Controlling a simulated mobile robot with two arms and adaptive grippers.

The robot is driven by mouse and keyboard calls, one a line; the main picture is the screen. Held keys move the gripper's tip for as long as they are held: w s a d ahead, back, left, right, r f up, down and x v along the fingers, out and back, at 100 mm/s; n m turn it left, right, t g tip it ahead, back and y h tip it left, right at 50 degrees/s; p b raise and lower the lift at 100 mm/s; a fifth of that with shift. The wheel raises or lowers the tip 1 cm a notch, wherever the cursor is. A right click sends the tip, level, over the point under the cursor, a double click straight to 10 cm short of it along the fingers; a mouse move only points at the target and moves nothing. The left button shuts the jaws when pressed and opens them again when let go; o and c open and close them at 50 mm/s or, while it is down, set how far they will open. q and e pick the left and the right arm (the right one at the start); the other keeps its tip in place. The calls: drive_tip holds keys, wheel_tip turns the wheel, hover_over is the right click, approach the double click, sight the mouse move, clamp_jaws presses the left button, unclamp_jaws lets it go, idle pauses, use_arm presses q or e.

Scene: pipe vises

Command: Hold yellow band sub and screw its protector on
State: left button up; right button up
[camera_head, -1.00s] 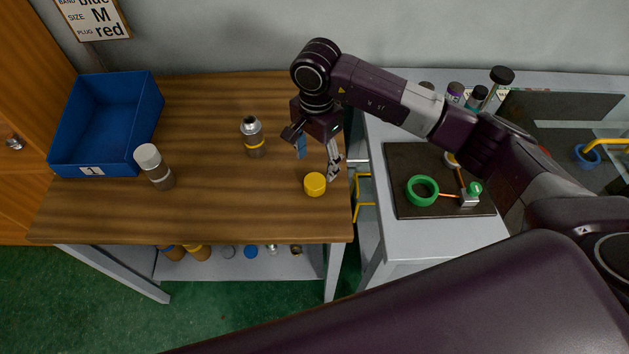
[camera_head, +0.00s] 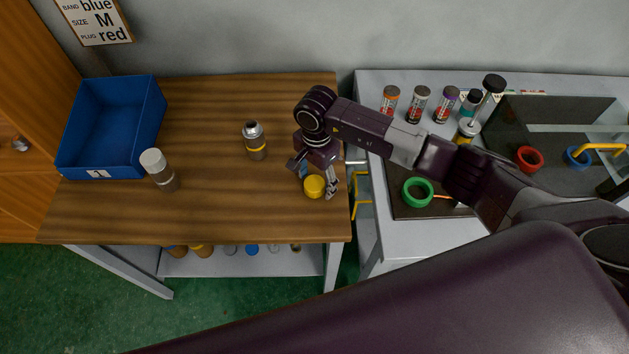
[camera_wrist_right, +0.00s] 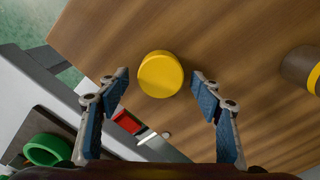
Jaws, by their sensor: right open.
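The yellow protector (camera_head: 313,187) is a short round cap on the wooden table near its front right edge. It also shows in the right wrist view (camera_wrist_right: 160,75). My right gripper (camera_head: 318,179) is open and empty, just over the protector, with its blue-padded fingers (camera_wrist_right: 160,82) on either side of it. The yellow band sub (camera_head: 255,140) stands upright on the table, left of and behind the gripper, grey and brown with a yellow ring. Its lower part shows at the right edge of the wrist view (camera_wrist_right: 313,75). My left gripper is not in view.
A white-topped grey cylinder (camera_head: 160,170) stands to the left beside a blue bin (camera_head: 100,150). The right bench (camera_head: 420,232) carries a green ring (camera_head: 417,192) and several tubes at the back. The middle front of the table is clear.

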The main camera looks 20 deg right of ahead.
sight(316, 181)
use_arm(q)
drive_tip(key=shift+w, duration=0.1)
use_arm(e)
drive_tip(key=shift+f, duration=0.1)
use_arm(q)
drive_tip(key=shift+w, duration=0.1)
use_arm(e)
drive_tip(key=c, duration=1.1)
drive_tip(key=shift+w, duration=0.1)
use_arm(q)
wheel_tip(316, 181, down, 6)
drive_tip(key=b, duration=0.6)
use_arm(e)
wheel_tip(316, 181, up, 20)
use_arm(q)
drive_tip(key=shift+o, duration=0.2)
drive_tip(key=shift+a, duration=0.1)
